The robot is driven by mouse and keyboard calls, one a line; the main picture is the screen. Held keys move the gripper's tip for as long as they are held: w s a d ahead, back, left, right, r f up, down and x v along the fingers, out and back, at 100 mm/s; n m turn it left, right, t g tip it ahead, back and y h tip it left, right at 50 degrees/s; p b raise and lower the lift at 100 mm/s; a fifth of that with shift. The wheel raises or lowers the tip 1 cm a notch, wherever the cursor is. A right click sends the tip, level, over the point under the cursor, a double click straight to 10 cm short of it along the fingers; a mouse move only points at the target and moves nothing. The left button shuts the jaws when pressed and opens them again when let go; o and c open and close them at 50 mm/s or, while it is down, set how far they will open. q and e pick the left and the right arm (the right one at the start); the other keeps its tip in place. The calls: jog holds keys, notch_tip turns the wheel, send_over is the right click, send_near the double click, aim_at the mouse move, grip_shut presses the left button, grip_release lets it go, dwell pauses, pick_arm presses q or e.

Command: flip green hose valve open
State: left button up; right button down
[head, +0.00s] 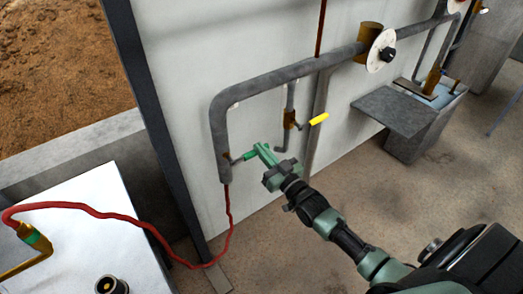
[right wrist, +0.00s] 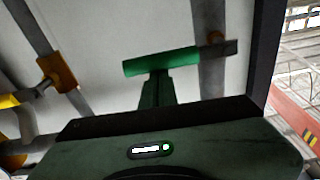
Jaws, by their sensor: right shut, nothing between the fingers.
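The green valve handle (head: 249,155) sits on a short stem at the lower end of the grey pipe (head: 219,135), above the red hose. In the right wrist view the handle (right wrist: 160,63) lies nearly level across the picture, its right end on a dark stem. My right gripper (head: 262,150) is shut and empty, its fingertips up against or just beside the handle. In the wrist view the closed fingers (right wrist: 157,88) reach the handle's middle from below; whether they touch cannot be told. My left gripper is not in view.
A yellow-handled valve (head: 318,119) is on a neighbouring pipe to the right. A red hose (head: 120,214) runs from the pipe across the white table (head: 85,245) at left. The floor between is clear.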

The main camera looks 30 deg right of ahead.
jog(key=shift+f, duration=0.3)
jog(key=a+f+m+h+b, duration=0.1)
jog(key=a+f+m, duration=0.2)
jog(key=m, duration=0.6)
jog(key=a+f+m+g+h+b, duration=0.1)
jog(key=a+f+m, duration=0.2)
jog(key=f+m, duration=0.4)
jog(key=shift+s+a+m+b, duration=0.35)
jog(key=shift+s+m, duration=0.1)
jog(key=shift+m, duration=1.25)
